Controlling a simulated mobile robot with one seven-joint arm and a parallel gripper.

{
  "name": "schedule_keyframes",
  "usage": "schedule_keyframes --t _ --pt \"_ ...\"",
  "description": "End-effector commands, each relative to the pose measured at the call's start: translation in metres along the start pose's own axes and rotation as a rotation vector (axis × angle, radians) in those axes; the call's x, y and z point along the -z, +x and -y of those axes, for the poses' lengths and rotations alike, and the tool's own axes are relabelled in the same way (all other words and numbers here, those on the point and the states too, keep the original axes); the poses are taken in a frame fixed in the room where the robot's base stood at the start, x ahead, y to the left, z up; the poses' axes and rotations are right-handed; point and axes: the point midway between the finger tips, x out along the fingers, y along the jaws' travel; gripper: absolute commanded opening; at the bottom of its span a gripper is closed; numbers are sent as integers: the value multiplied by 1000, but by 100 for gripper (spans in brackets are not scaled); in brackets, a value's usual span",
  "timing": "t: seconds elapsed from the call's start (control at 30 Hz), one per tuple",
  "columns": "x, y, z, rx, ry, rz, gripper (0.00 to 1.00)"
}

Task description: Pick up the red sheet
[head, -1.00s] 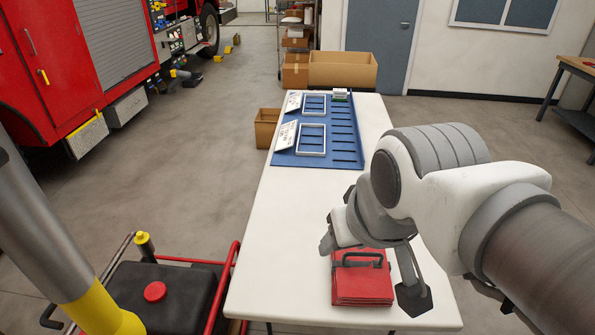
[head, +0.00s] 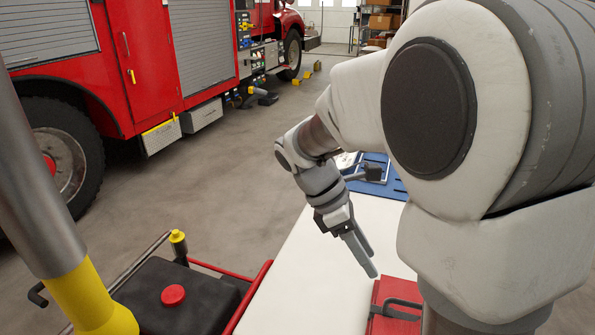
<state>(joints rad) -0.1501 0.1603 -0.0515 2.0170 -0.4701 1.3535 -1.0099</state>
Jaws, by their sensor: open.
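The red sheet (head: 388,293) lies at the near end of the white table, in what looked like a flat red stack, with a black handle-like bar across it. Its right part is hidden behind my arm, and its lower part is cut off by the picture's bottom edge. My gripper (head: 367,262) is above the table, up and to the left of the red sheet, its fingers pointing down and right. It is open, with nothing seen between the fingers, which show nearly edge-on. They look apart from the sheet, but the exact gap is hard to tell.
The white table (head: 325,265) has clear room left of the red sheet. A blue board (head: 392,187) lies farther back, mostly hidden by my arm. A black case with a red cap (head: 173,295) and red rails stands left of the table. A red truck (head: 150,55) is behind.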

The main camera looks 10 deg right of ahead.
Motion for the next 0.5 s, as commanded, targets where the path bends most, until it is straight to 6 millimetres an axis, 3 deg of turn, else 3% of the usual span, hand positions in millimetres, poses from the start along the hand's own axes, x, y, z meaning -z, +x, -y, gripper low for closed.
schedule_keyframes --t 0.03,0.5 --pt "13 20 -12 33 -87 56 55" --pt "89 133 -103 429 -878 526 55"
